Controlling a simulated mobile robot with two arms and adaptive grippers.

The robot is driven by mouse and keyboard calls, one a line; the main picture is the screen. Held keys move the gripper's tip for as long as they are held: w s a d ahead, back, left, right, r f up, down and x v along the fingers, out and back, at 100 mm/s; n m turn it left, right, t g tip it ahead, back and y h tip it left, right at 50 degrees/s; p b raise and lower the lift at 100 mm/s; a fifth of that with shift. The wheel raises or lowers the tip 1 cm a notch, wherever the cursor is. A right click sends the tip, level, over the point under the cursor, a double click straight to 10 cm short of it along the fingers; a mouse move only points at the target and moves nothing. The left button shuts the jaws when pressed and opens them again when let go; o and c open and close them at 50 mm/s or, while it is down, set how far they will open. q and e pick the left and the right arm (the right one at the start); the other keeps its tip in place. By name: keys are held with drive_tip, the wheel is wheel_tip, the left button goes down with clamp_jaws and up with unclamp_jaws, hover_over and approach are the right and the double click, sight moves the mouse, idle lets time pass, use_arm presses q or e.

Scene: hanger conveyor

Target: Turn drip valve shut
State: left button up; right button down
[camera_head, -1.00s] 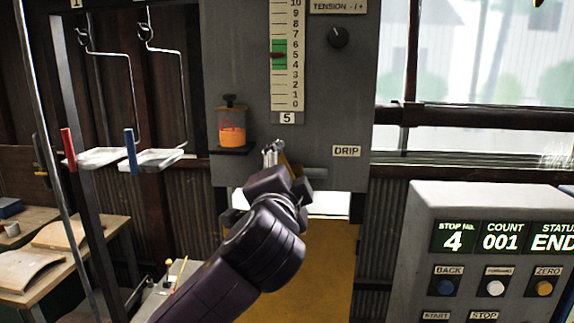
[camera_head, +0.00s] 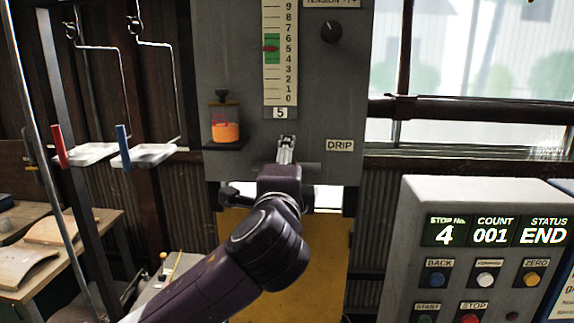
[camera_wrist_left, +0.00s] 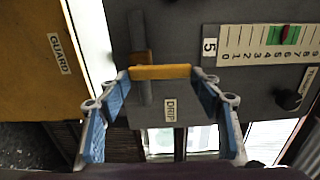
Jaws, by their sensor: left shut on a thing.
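The drip valve has a yellow lever (camera_wrist_left: 160,72) on a grey pipe (camera_wrist_left: 145,92), beside the DRIP label (camera_wrist_left: 169,110). In the left wrist view the lever lies crosswise to the pipe. My left gripper (camera_wrist_left: 160,77) is shut on the lever, with one blue-padded finger at each of its ends. In the head view my left gripper (camera_head: 287,148) is in front of the valve, left of the DRIP label (camera_head: 340,146), and hides the lever. A short piece of the grey pipe (camera_head: 310,170) shows to its right. My right gripper is not in view.
An oil cup (camera_head: 225,123) with orange liquid sits left of the valve. The tension knob (camera_head: 331,31) and scale (camera_head: 279,60) are above. A yellow guard (camera_head: 310,265) is below. A control console (camera_head: 490,245) showing END stands at the right. Trays (camera_head: 150,153) hang at the left.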

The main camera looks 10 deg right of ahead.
use_arm(q)
drive_tip(key=o, duration=1.7)
drive_tip(key=shift+c, duration=0.2)
drive_tip(key=shift+o, duration=0.2)
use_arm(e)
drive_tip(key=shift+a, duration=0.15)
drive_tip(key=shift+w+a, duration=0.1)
use_arm(q)
drive_tip(key=v, duration=1.2)
drive_tip(key=shift+w, duration=0.1)
